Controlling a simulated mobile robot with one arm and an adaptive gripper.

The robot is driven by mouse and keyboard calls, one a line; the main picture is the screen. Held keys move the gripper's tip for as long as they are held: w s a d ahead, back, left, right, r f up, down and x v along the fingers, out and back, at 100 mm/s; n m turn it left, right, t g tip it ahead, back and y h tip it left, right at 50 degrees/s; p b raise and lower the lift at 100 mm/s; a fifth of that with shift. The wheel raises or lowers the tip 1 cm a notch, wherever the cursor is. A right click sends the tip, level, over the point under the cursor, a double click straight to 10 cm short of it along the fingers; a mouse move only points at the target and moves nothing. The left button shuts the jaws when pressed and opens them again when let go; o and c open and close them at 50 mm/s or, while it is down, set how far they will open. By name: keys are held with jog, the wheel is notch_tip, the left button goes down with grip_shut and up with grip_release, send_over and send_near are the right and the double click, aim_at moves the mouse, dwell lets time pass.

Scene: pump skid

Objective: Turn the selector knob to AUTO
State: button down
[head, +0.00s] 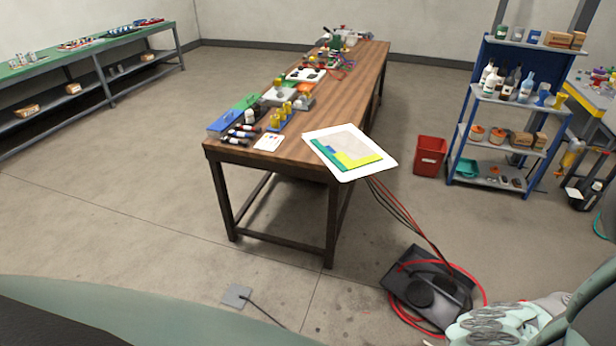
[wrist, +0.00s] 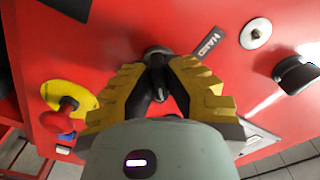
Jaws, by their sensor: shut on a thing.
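In the wrist view, my gripper (wrist: 158,84), with yellow stepped fingers, is shut on a black knob (wrist: 157,51) on a red panel (wrist: 115,25). The fingers come in from both sides and hide most of the knob. A dark label reading HAND (wrist: 208,43) sits just right of the knob, tilted and upside down. I see no AUTO label, and which way the knob points cannot be told. The head view shows neither the panel nor my gripper.
Left of my gripper is a red mushroom button (wrist: 62,118) on a yellow disc (wrist: 70,95). To the right are a round silver fitting (wrist: 256,33) and another black knob (wrist: 297,75). The head view shows a wooden workbench (head: 325,110), a red bin (head: 429,156) and open floor.

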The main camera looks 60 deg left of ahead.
jog(key=shift+s+d+m, duration=0.1)
jog(key=shift+d+m, duration=0.05)
jog(key=shift+m, duration=0.15)
jog(key=c, duration=1)
grip_release()
jog(key=shift+s+a, duration=0.15)
jog(key=shift+a, duration=0.35)
jog(key=v, duration=1.1)
jog(key=shift+s, duration=0.1)
jog(key=shift+d+r, duration=0.1)
